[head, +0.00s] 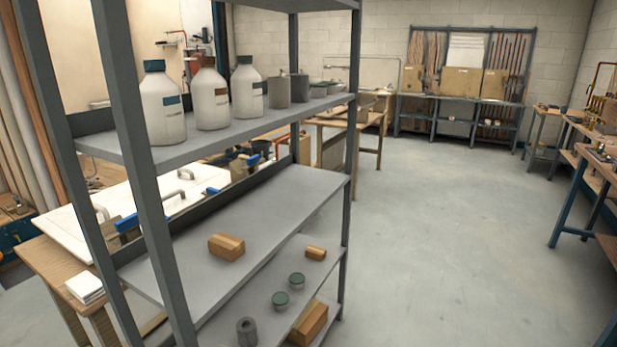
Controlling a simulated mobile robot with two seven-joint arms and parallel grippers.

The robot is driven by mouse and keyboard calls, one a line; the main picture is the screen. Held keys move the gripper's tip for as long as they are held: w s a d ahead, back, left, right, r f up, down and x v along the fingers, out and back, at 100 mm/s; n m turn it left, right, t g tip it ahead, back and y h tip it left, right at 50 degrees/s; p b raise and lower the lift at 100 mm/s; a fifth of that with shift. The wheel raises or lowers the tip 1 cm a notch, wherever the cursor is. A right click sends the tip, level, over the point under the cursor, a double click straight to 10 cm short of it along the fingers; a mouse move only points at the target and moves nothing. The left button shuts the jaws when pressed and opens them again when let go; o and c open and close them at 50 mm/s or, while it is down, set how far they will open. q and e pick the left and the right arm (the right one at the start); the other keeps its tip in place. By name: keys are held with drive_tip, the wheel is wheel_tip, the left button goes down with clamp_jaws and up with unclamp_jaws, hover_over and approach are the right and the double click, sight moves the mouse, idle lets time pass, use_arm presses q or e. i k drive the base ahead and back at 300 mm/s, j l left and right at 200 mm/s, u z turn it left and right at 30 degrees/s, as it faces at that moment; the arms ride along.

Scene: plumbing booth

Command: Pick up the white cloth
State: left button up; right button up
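A small white folded stack (85,287), which looks like the white cloth, lies at the near corner of a wooden table (50,262) at the lower left. It sits behind the uprights of a grey metal shelf unit (140,190). Its exact material is too small to tell. Neither of my grippers shows in the head view.
The shelf holds several bottles and cans, including a white bottle (164,108), a wooden block (227,246) and small jars (297,281). White panels (75,228) with handles lie on the table behind. The grey floor (430,250) at right is clear. Workbenches (590,165) line the right side.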

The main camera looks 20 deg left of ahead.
sight(86, 287)
drive_tip(key=i+j, duration=0.1)
drive_tip(key=j, duration=1.65)
drive_tip(key=i+j, duration=0.15)
drive_tip(key=j, duration=0.7)
drive_tip(key=i+j, duration=0.1)
drive_tip(key=j, duration=1.65)
drive_tip(key=i, duration=0.05)
